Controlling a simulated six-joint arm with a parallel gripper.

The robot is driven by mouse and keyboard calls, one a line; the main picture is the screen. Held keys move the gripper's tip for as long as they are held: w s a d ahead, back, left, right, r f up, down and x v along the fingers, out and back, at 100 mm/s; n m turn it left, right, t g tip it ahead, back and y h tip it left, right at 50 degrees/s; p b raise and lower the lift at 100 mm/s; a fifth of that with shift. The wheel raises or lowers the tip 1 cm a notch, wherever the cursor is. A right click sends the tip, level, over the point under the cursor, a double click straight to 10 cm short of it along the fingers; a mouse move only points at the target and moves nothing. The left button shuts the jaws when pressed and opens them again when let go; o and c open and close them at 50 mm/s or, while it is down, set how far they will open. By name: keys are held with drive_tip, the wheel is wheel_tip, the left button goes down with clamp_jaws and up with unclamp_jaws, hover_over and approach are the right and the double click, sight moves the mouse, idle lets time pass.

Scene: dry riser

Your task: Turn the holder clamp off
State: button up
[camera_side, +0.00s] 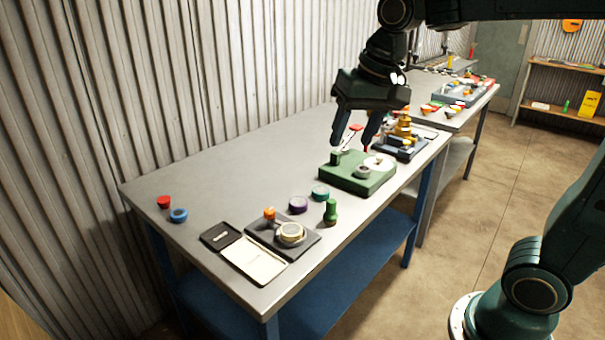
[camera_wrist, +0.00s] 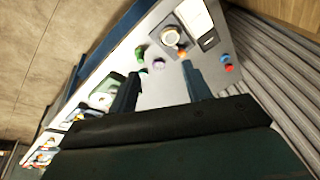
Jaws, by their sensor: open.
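A green holder block (camera_side: 345,182) sits on the grey workbench, with a grey ring and a pale disc on top. What looks like its clamp, a thin lever with a red tip (camera_side: 356,127), rises from its back left side; whether it is on or off I cannot tell. My gripper (camera_side: 352,147) is open and empty, pointing down above the block. In the side view the red tip shows between its fingers; contact cannot be told. In the wrist view the gripper (camera_wrist: 162,69) is open, and the green block (camera_wrist: 104,86) lies left of the fingers, partly hidden.
A green peg (camera_side: 330,212), purple cap (camera_side: 298,204) and teal cap (camera_side: 320,193) stand between. A brass fixture (camera_side: 403,130) stands behind. The bench's left middle is clear.

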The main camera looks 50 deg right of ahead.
drive_tip(key=w+f+m+g, duration=0.2)
drive_tip(key=w+f+m, duration=0.2)
drive_tip(key=w, duration=0.9)
drive_tip(key=m+g, duration=0.1)
drive_tip(key=m, duration=0.4)
hover_over(269, 210)
wheel_tip(269, 210, down, 9)
drive_tip(key=shift+f, duration=0.1)
drive_tip(key=shift+f, duration=6.8)
drive_tip(key=shift+c, duration=0.2)
drive_tip(key=shift+n, duration=0.3)
drive_tip(key=c, duration=1)
